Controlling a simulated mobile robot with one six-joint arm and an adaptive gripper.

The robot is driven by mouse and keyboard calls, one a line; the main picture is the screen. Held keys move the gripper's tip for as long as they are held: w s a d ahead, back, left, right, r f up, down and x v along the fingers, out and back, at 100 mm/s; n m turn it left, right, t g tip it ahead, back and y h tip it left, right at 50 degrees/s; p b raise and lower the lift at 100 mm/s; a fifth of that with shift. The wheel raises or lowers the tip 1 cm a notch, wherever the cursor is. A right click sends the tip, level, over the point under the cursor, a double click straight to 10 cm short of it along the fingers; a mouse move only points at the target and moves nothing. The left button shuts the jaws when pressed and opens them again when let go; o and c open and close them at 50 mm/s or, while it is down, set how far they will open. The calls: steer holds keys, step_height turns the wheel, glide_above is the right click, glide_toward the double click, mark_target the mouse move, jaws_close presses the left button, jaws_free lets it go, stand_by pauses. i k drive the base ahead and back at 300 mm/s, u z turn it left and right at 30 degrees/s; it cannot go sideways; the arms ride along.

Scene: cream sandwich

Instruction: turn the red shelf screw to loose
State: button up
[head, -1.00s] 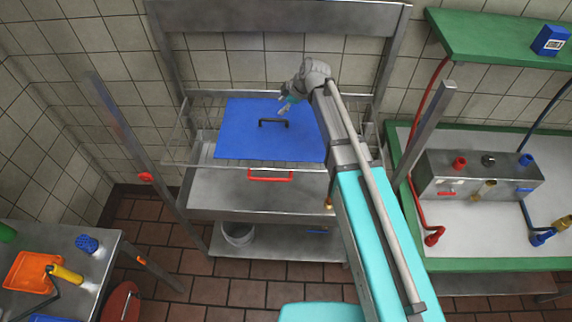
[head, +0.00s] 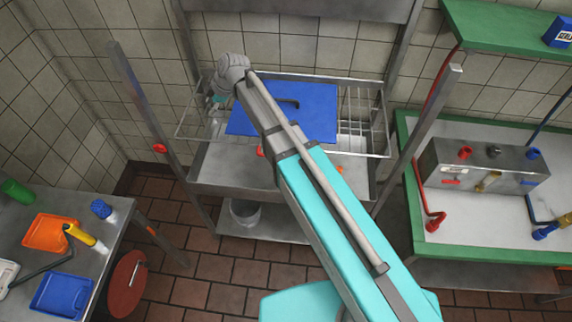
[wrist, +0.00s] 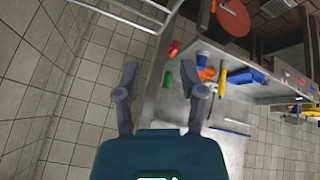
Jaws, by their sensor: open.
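The red shelf screw (head: 160,148) is a small round red knob on the left upright post of the metal shelf in the head view. A small red piece (wrist: 173,48) ahead of the fingers in the wrist view looks like the same knob. My gripper (wrist: 160,75) is open and empty, with its two fingers apart. In the head view my gripper (head: 217,101) is mostly hidden behind the wrist, up and right of the knob, and apart from it.
A steel table (head: 40,208) at left holds an orange tray (head: 45,236), a blue tray (head: 62,296) and a green cup (head: 17,191).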

mark_target(159, 148)
steer(key=u, duration=1.5)
